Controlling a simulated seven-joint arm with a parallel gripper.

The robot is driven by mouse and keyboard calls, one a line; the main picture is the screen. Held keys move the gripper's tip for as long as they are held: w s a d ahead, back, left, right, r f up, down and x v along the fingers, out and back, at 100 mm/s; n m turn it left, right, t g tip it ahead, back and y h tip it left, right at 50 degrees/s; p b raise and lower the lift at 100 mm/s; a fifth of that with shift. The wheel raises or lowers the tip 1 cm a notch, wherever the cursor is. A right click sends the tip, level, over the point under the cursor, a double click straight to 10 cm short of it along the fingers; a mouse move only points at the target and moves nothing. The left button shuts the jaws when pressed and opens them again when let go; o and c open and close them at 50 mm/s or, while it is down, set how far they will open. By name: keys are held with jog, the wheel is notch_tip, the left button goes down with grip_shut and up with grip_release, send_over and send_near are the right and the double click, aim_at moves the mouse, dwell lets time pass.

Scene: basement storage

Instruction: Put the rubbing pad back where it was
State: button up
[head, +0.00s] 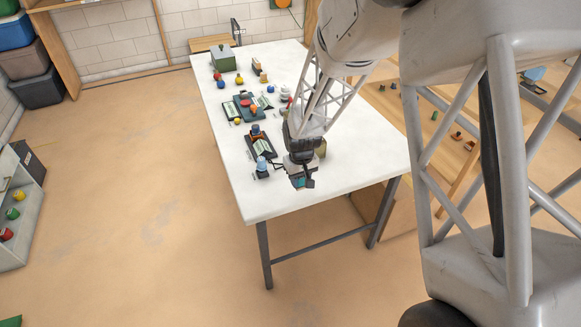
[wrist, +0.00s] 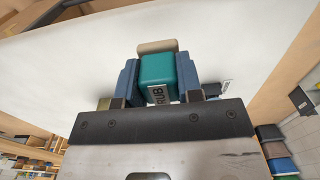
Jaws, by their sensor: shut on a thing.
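The rubbing pad is a teal block with a beige layer at its far end and a white label reading "RUB" (wrist: 158,72). In the wrist view it sits between the two blue-grey fingers of my gripper (wrist: 158,66), which is shut on it. In the head view my gripper (head: 301,182) is over the near right part of the white table (head: 290,206), and a bit of the teal pad (head: 297,181) shows there. I cannot tell the pad's exact height above the table. No place marked for the pad can be made out.
Left of my gripper stand a light-blue-topped item (head: 262,163) and a dark tray (head: 258,143). The table's near end is bare.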

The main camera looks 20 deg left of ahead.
jog(key=shift+s+d+f, duration=0.1)
jog(key=shift+s+d, duration=0.3)
jog(key=shift+w+a, duration=0.1)
jog(key=w+a, duration=0.3)
jog(key=w, duration=0.1)
jog(key=w+a+f, duration=0.1)
jog(key=w+a, duration=0.2)
jog(key=w, duration=0.1)
jog(key=w+a, duration=0.3)
jog(key=w, duration=0.2)
jog(key=shift+f, duration=0.25)
dwell(0.4)
jog(key=shift+f, duration=1.75)
jog(key=shift+f, duration=0.1)
